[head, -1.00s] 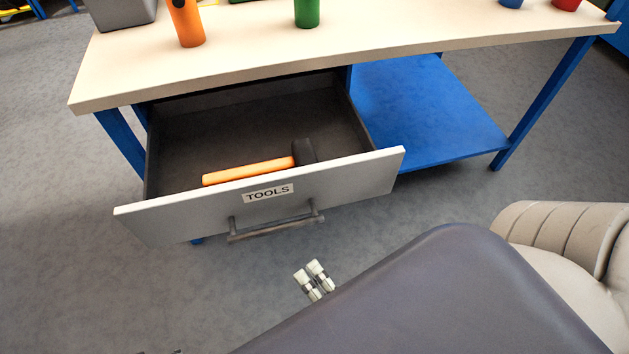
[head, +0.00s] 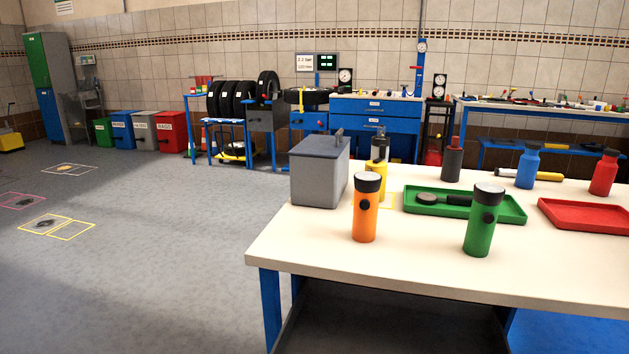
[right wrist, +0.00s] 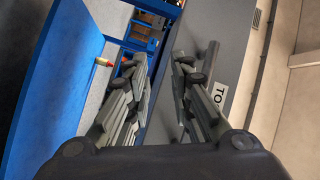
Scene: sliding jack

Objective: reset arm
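In the right wrist view my right gripper (right wrist: 160,65) has its two fingers apart with a gap between the tips, and nothing shows between them. The grey drawer front (right wrist: 235,35) is beside the right-hand finger. Part of its label (right wrist: 218,93) is visible. A dark drawer handle (right wrist: 208,58) lies just beyond the right-hand finger; whether they touch I cannot tell. Neither arm nor gripper shows in the head view, so my left gripper is out of sight.
Open floor (head: 150,260) lies left. A blue panel (right wrist: 50,75) borders the right gripper.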

